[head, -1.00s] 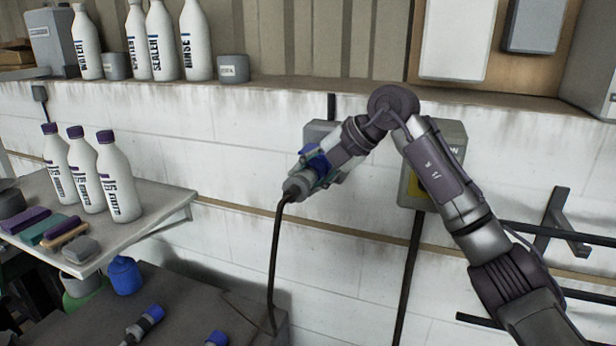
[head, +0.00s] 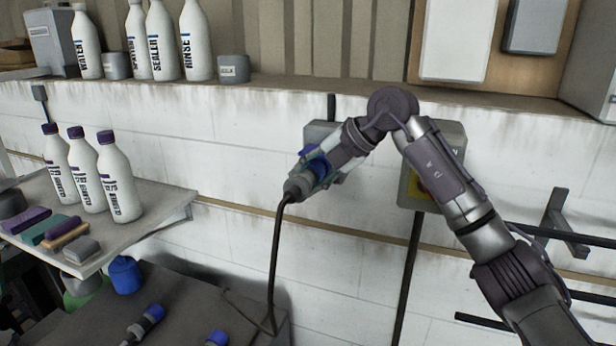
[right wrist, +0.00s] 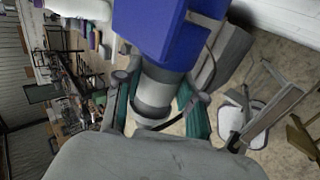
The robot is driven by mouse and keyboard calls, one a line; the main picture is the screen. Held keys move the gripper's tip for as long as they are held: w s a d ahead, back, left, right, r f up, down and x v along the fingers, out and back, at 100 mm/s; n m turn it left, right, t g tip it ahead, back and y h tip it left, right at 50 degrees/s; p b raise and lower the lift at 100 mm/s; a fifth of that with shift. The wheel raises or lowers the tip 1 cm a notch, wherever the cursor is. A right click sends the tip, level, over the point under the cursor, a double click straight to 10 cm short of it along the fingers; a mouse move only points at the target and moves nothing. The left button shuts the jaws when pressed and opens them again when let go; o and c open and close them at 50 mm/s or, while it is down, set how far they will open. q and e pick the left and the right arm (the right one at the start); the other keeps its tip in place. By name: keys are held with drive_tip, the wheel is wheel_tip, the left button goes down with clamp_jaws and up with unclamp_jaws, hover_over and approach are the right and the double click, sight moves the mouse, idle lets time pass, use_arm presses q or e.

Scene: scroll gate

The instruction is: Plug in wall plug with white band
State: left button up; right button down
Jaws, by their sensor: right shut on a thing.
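My right gripper (head: 322,168) is shut on a plug (head: 297,187) with a grey body and a blue part, in front of the white block wall. A black cable hangs from the plug down to the bench. In the right wrist view the fingers (right wrist: 155,100) clasp the plug's grey body (right wrist: 153,92), with its blue part (right wrist: 175,35) beyond them. A grey wall box (head: 317,130) is mostly hidden behind the gripper. I cannot tell whether the plug touches it, nor clearly see a white band on the plug. My left gripper is not in view.
Two other blue-ended plugs (head: 145,323) (head: 217,338) lie on the dark bench (head: 185,300). A grey box with a yellow panel (head: 417,187) is on the wall behind my right arm. White bottles (head: 118,180) stand on a side shelf at left. Black rails (head: 560,238) project at right.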

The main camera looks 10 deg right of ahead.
drive_tip(key=shift+w+d, duration=0.15)
drive_tip(key=shift+w, duration=0.05)
idle(0.4)
drive_tip(key=shift+s+r+p, duration=0.1)
drive_tip(key=shift+p, duration=0.3)
idle(0.7)
idle(0.6)
drive_tip(key=c, duration=0.5)
unclamp_jaws()
drive_tip(key=o, duration=0.5)
drive_tip(key=shift+d, duration=0.1)
